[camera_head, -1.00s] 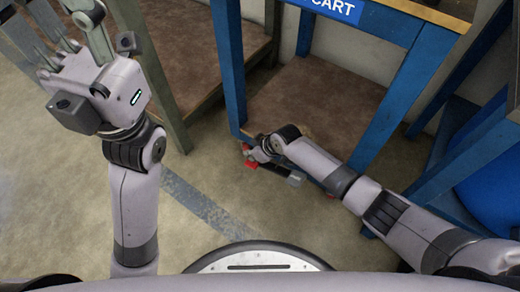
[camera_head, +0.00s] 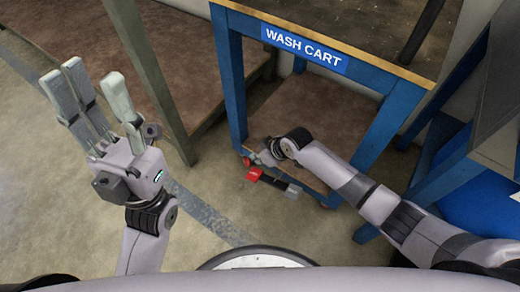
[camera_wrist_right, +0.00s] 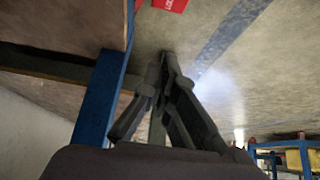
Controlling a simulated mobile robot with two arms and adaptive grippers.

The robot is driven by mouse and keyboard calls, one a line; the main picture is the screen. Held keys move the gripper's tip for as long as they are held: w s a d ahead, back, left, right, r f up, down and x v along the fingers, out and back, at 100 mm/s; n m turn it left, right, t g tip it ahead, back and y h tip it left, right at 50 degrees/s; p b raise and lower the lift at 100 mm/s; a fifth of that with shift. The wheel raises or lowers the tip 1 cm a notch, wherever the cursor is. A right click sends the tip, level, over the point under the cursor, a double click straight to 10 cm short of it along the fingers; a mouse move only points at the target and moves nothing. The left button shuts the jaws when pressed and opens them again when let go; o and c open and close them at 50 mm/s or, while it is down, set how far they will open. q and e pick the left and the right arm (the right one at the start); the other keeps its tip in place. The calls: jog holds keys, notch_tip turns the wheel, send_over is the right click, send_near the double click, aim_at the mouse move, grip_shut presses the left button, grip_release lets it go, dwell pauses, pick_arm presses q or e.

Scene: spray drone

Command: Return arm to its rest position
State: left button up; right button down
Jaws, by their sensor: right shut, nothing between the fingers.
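My right arm reaches from the lower right of the head view to the lower front of the wash cart. My right gripper (camera_head: 268,157) is low beside the cart's front left leg and partly hidden by its own wrist. In the right wrist view its dark fingers (camera_wrist_right: 166,58) meet at the tips, shut and empty. My left gripper (camera_head: 92,85) is raised at the left of the head view, its pale fingers spread apart with nothing between them.
The blue wash cart (camera_head: 228,70) with its brown lower shelf (camera_head: 310,115) stands ahead. Small red parts (camera_head: 253,174) are at its foot. A brown-shelved bench (camera_head: 150,75) stands to its left. Another blue frame (camera_head: 440,180) stands at right. Open floor (camera_head: 60,190) lies at left.

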jog(key=shift+s+d+r, duration=0.2)
jog(key=shift+d+r, duration=0.05)
jog(key=shift+r, duration=0.35)
